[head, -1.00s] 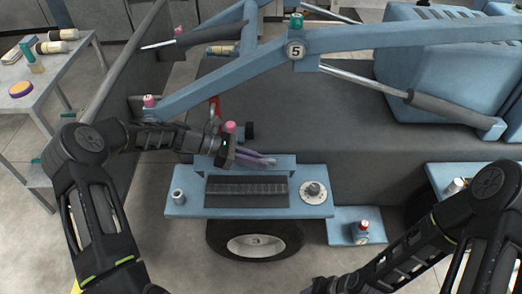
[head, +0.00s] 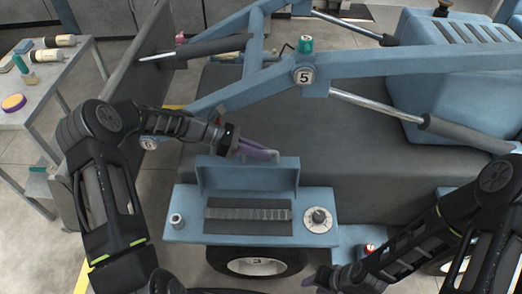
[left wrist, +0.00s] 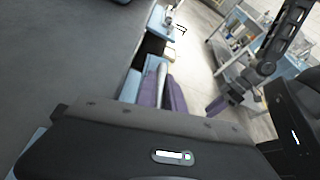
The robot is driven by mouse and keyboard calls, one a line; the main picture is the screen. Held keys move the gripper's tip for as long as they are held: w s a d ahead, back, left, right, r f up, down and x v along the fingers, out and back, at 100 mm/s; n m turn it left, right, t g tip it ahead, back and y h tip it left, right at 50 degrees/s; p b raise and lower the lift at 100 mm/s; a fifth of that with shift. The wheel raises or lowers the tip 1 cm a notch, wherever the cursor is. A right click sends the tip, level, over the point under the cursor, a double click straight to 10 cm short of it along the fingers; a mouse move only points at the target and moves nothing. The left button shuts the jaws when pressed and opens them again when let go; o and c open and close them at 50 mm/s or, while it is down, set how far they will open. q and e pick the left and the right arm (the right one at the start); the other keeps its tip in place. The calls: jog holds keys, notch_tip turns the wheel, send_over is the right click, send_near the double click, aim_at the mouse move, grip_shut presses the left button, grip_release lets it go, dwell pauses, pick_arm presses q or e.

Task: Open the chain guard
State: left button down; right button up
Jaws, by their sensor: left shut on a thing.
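The chain guard (head: 225,178) is a blue panel standing up along the back of the blue deck (head: 190,236). The dark chain strip (head: 248,215) lies uncovered in front of it. My left gripper (head: 262,151) is at the guard's upper edge, with its purple fingers pointing right. In the left wrist view, its fingers (left wrist: 168,92) are shut around a pale bar (left wrist: 161,78), apparently the guard's handle. My right gripper (head: 312,281) is low at the bottom, well apart from the guard; its jaw opening is unclear.
A round dial (head: 319,219) and a small fitting (head: 177,220) stand on the deck beside the chain. A blue boom (head: 400,63) marked 5 and a grey piston (head: 375,106) cross above and behind. A side table (head: 45,90) with bottles stands at left.

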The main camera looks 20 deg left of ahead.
aim_at(238, 157)
pick_arm(q)
jog(key=shift+w+a, duration=0.15)
jog(key=shift+w, duration=0.05)
jog(key=c, duration=1.5)
grip_release()
jog(key=shift+o, duration=0.2)
jog(key=shift+b+v, duration=0.5)
jog(key=shift+v, duration=3.35)
jog(key=shift+s, duration=0.1)
